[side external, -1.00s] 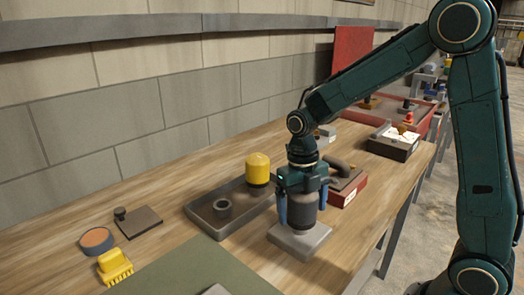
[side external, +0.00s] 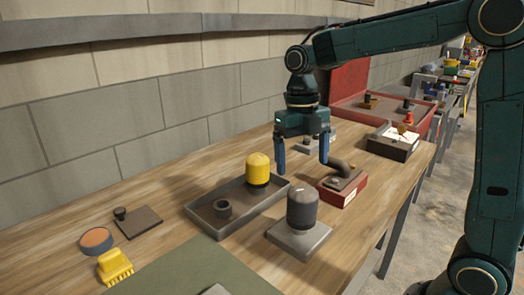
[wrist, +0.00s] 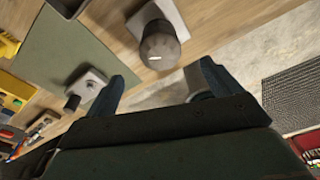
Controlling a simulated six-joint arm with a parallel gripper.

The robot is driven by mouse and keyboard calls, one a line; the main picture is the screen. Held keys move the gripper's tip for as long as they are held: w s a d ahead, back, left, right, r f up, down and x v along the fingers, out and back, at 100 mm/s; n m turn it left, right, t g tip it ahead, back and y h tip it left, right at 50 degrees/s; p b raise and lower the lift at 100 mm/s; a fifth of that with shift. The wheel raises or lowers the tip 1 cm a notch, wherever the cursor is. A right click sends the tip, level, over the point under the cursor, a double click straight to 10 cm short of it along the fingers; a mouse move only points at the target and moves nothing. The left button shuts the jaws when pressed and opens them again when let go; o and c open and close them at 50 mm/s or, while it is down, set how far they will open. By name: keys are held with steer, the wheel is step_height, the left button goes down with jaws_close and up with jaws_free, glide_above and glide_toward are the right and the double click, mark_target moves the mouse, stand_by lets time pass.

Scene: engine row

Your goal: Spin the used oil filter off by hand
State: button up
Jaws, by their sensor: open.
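The used oil filter is a dark grey cylinder (side external: 302,208) with a rounded top and a small pale mark. It stands upright on a light grey square base plate (side external: 290,241) on the bench. My gripper (side external: 303,168) is open and empty, above and behind the filter, with its blue fingers apart and pointing down. In the wrist view the filter (wrist: 160,45) shows beyond the gap between my fingers (wrist: 160,88), not between them. A yellow filter (side external: 257,169) stands upright in the back end of a dark tray (side external: 204,226).
A dark ring-shaped part (side external: 222,208) also lies in the tray. A red box with a dark pipe-like part (side external: 342,187) stands right of the filter. A yellow brush (side external: 114,266), an orange-topped round tin (side external: 96,241) and a green mat (side external: 190,272) lie at left front.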

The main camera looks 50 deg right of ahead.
mark_target(304, 189)
steer(key=shift+w+r, duration=0.1)
steer(key=shift+r, duration=0.6)
steer(key=m, duration=0.4)
steer(key=shift+s+d+r+m+t, duration=0.25)
steer(key=shift+r+m+t, duration=0.05)
steer(key=shift+m, duration=0.1)
steer(key=m, duration=0.5)
steer(key=s+r+m+t, duration=0.1)
steer(key=m, duration=0.4)
steer(key=m+y, duration=0.1)
steer(key=m, duration=0.4)
steer(key=shift+s+d+r+t, duration=0.25)
steer(key=shift+s+r+t, duration=0.1)
steer(key=shift+s+t, duration=0.05)
steer(key=shift+f, duration=0.1)
steer(key=shift+w+a+f, duration=0.15)
steer(key=shift+a+f, duration=0.15)
steer(key=shift+f, duration=1.95)
steer(key=shift+w+a+f, duration=0.2)
steer(key=shift+a+f, duration=0.1)
steer(key=shift+f, duration=1.9)
steer(key=shift+w+a+f, duration=0.15)
steer(key=shift+a+f, duration=0.15)
steer(key=shift+f, duration=1.95)
